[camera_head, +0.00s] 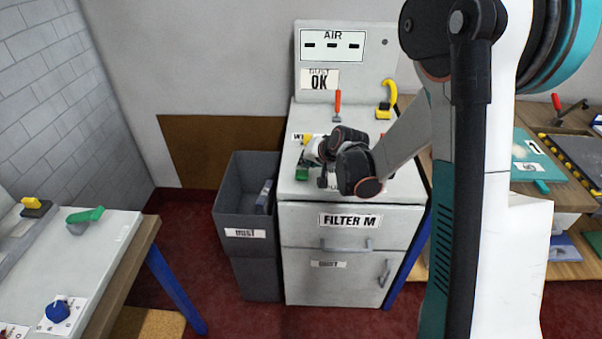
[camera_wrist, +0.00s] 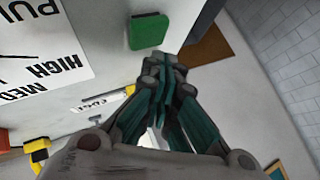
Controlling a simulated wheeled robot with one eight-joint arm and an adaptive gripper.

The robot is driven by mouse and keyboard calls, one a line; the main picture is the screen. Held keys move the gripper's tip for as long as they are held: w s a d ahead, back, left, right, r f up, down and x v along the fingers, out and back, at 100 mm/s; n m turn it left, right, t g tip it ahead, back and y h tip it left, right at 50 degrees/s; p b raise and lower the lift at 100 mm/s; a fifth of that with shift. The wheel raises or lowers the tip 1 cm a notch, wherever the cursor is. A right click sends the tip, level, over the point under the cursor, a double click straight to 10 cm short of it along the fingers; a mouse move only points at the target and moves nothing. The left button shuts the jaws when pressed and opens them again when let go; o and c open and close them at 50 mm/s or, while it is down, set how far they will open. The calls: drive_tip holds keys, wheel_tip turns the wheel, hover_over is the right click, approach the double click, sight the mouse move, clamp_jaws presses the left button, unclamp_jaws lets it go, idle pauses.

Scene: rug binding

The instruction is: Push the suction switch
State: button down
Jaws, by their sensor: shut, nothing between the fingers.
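The grey filter cabinet (camera_head: 350,245) stands against the back wall with controls on its top. A green block-shaped control (camera_head: 302,174) sits at the top's front left; in the wrist view it shows as a green rounded block (camera_wrist: 148,31). No readable label names the suction switch, so I cannot tell for certain that it is this one. My gripper (camera_wrist: 164,66) is shut and empty, its fingertips just below and right of the green block in the wrist view. I cannot tell if they touch it. In the head view my wrist hides part of the cabinet top.
A red-handled lever (camera_head: 337,105) and a yellow hooked handle (camera_head: 388,95) stand farther back on the cabinet. A grey dust bin (camera_head: 231,210) is left of it. A bench with switches (camera_head: 85,255) is at the left, a workbench (camera_head: 565,180) at the right.

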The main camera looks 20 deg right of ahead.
sight(305, 172)
drive_tip(key=shift+f, duration=0.15)
idle(0.4)
drive_tip(key=shift+f+b, duration=0.3)
drive_tip(key=shift+b, duration=0.15)
drive_tip(key=shift+f+b, duration=0.5)
drive_tip(key=shift+f, duration=0.05)
idle(0.6)
drive_tip(key=shift+r, duration=0.15)
drive_tip(key=shift+r+p, duration=0.65)
drive_tip(key=shift+r, duration=0.25)
drive_tip(key=shift+r, duration=0.1)
drive_tip(key=shift+r+p, duration=2)
drive_tip(key=shift+r, duration=0.9)
